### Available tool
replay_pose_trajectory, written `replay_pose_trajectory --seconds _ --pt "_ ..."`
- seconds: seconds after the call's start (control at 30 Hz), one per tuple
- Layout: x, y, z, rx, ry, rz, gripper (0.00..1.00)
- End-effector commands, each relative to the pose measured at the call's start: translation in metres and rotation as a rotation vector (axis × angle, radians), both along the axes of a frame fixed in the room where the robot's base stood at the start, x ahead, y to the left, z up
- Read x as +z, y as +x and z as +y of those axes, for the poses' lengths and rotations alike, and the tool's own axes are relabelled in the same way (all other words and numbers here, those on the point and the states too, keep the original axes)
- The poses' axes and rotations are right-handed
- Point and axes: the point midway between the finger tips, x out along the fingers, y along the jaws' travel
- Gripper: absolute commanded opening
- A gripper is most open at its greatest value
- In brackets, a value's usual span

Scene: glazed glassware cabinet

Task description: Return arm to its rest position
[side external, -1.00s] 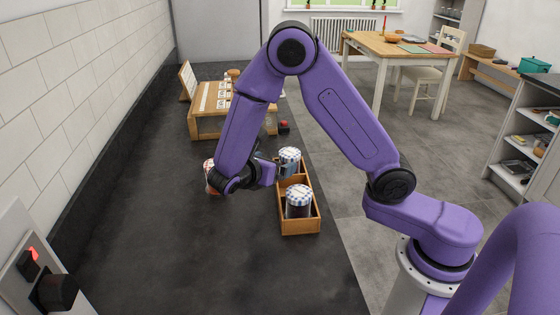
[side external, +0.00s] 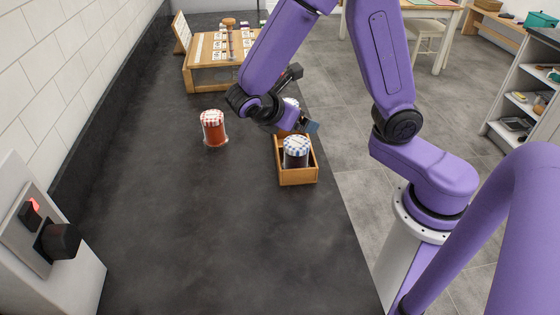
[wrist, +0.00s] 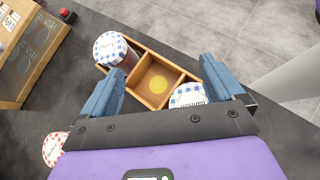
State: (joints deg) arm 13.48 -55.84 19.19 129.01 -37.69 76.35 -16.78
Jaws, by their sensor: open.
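My gripper (wrist: 163,68) is open and empty above the wooden crate (wrist: 142,98). In the side external view, my gripper (side external: 304,126) hangs over the crate (side external: 298,178) and partly hides its far end. A jar with a blue checked lid (side external: 296,153) stands in the near compartment. Another blue-lidded jar (wrist: 112,50) sits in the opposite end compartment. A jar with a red checked lid (side external: 213,131) stands upright on the dark counter, left of the crate and apart from my gripper.
A wooden stand (side external: 212,66) with labelled cards is at the back of the counter. A tiled wall (side external: 85,75) runs along the left. A panel with a red light and black knob (side external: 60,241) is at the near left. The near counter (side external: 210,235) is clear.

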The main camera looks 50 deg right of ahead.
Motion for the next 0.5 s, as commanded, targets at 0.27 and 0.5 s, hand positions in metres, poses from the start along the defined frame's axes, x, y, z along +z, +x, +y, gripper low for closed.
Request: replay_pose_trajectory --seconds 0.27,0.5 --pt "0.009 -0.071 -0.001 -0.168 0.283 -0.055 0.94" --pt "0.01 -0.124 0.018 -0.25 0.575 -0.116 0.94"
